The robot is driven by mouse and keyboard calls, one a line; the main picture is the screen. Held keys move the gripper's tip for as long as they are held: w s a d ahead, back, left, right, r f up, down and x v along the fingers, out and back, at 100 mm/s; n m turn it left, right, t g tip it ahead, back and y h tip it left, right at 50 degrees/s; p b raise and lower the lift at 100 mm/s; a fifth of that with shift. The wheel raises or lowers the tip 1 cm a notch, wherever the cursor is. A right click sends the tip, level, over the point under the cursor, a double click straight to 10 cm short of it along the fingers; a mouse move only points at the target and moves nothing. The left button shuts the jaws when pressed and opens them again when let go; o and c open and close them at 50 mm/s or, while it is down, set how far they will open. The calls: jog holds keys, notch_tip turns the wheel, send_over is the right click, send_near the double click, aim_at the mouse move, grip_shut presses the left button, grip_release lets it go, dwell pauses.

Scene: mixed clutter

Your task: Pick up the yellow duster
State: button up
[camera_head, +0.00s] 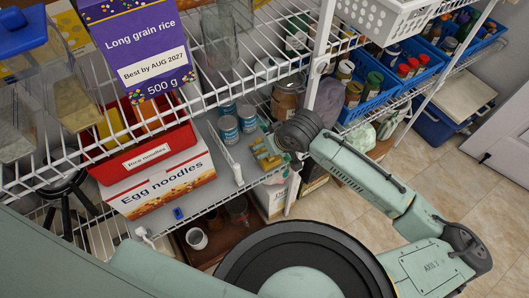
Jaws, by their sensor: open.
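A small yellow item (266,157), which may be the yellow duster, lies on the grey middle shelf close to the end of my arm. Its shape is too small and broken up to be sure. My gripper (289,138) is at the dark end of my green arm, just right of this yellow item. It is open, and its fingers are mostly hidden by the wrist. I cannot tell whether it touches anything.
Tins (229,130) stand left of the yellow item. Blue baskets (372,107) hold jars at right. Tiled floor is open at right.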

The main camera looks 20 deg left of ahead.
jog(key=p+x, duration=0.1)
jog(key=x, duration=0.4)
jog(key=shift+a+f, duration=0.2)
jog(key=c, duration=1.4)
jog(key=shift+o, duration=0.2)
jog(key=shift+r, duration=0.15)
